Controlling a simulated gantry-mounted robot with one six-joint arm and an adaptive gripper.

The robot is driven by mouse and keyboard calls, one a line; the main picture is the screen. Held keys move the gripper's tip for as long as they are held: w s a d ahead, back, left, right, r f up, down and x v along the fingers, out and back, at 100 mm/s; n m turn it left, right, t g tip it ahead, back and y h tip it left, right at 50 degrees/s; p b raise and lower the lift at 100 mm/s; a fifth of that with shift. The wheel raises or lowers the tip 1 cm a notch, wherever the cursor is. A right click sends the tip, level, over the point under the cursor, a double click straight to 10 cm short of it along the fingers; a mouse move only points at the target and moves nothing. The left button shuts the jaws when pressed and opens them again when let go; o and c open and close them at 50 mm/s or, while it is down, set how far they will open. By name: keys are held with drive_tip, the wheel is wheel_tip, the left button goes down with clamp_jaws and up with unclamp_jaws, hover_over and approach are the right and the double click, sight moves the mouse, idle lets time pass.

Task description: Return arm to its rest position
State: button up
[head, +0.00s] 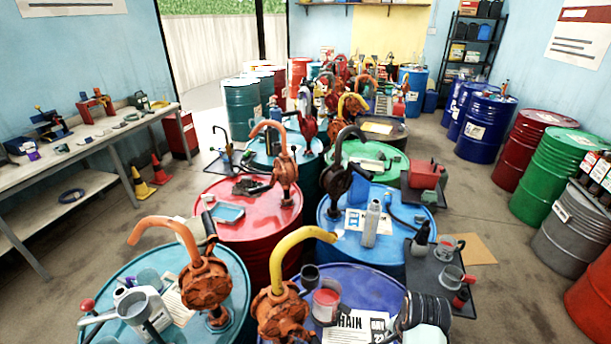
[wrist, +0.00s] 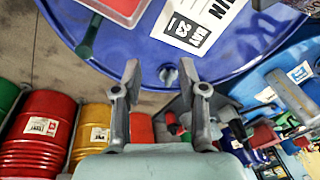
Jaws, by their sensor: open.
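My gripper (wrist: 160,85) shows in the wrist view with its two grey fingers spread apart and nothing between them. The fingertips point toward the rim of a blue drum (wrist: 120,50) with a white label (wrist: 188,28) on its top. In the head view, a black and grey part of my arm (head: 430,308) shows at the bottom right, beside the right edge of the front blue drum (head: 350,280). The fingertips are hard to make out there.
Drums with orange, yellow and black hand pumps crowd the middle. A yellow pump (head: 292,250) and a cup of red liquid (head: 326,300) stand on the front blue drum. A dark side shelf (head: 430,275) holds cups at right. Bare floor (head: 500,220) lies beyond it.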

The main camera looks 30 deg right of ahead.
drive_tip(key=w+a+r+n+t+h, duration=0.1)
drive_tip(key=w+a+r+n+t, duration=0.2)
drive_tip(key=a, duration=0.5)
drive_tip(key=w+a+r+n+t, duration=0.25)
drive_tip(key=w+a+n, duration=0.2)
drive_tip(key=a, duration=0.35)
drive_tip(key=s+a+r+n+t+y, duration=0.1)
drive_tip(key=s+a+r+n+t, duration=0.1)
drive_tip(key=a+r+n, duration=0.55)
drive_tip(key=s+a+r+n+t+y, duration=0.1)
drive_tip(key=s+a+r+n+t, duration=0.3)
drive_tip(key=a, duration=0.7)
wheel_tip(320, 180, up, 17)
drive_tip(key=a+p, duration=0.1)
drive_tip(key=p, duration=1.4)
drive_tip(key=shift+w+a, duration=0.25)
drive_tip(key=shift+a, duration=0.1)
